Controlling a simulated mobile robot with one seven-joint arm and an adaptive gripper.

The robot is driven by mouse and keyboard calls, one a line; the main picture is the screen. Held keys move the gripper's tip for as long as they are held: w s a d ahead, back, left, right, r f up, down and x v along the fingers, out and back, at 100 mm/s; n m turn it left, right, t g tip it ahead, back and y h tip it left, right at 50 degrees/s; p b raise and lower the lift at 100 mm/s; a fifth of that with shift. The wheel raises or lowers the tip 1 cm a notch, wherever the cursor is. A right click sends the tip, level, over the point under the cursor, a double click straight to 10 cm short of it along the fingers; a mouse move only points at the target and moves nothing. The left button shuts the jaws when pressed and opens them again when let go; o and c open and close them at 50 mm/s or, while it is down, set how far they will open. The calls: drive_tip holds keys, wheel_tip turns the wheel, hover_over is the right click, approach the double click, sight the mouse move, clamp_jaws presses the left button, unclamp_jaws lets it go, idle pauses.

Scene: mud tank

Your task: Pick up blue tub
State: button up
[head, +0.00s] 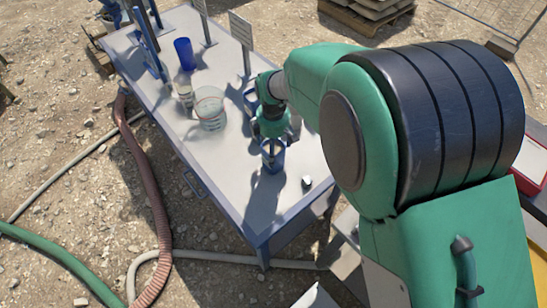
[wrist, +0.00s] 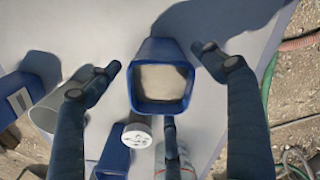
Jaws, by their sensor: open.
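The blue tub (wrist: 160,50) is square-rimmed and holds pale sandy material. In the wrist view it is upright on the table, seen from above, between my gripper's two fingers (wrist: 155,62). The fingers are open, with a gap on each side of the tub. In the head view my gripper (head: 271,125) is low over the right part of the table. A blue shape (head: 273,156) just below it looks like the tub, partly hidden by the gripper.
The grey table (head: 230,165) also holds a clear beaker (head: 210,110), a clear bottle (head: 184,93) and a blue cup (head: 184,52). A round white-topped object (wrist: 137,135) stands close to the tub. Signs and a blue stand are at the back. Hoses lie on the ground left.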

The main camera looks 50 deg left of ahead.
drive_tip(key=shift+f+b, duration=0.65)
drive_tip(key=shift+f, duration=1.7)
drive_tip(key=c, duration=1.7)
drive_tip(key=shift+r, duration=0.15)
drive_tip(key=shift+r+p, duration=0.35)
drive_tip(key=shift+r, duration=0.45)
drive_tip(key=s+d+r+p, duration=0.1)
drive_tip(key=s+d, duration=0.1)
drive_tip(key=d, duration=0.2)
drive_tip(key=s+d+r+p, duration=0.1)
drive_tip(key=s+d, duration=0.2)
drive_tip(key=d, duration=0.2)
drive_tip(key=s+d+r+p, duration=0.1)
drive_tip(key=s+d, duration=0.1)
drive_tip(key=d, duration=0.3)
drive_tip(key=shift+s+d+r, duration=0.1)
drive_tip(key=shift+s, duration=0.15)
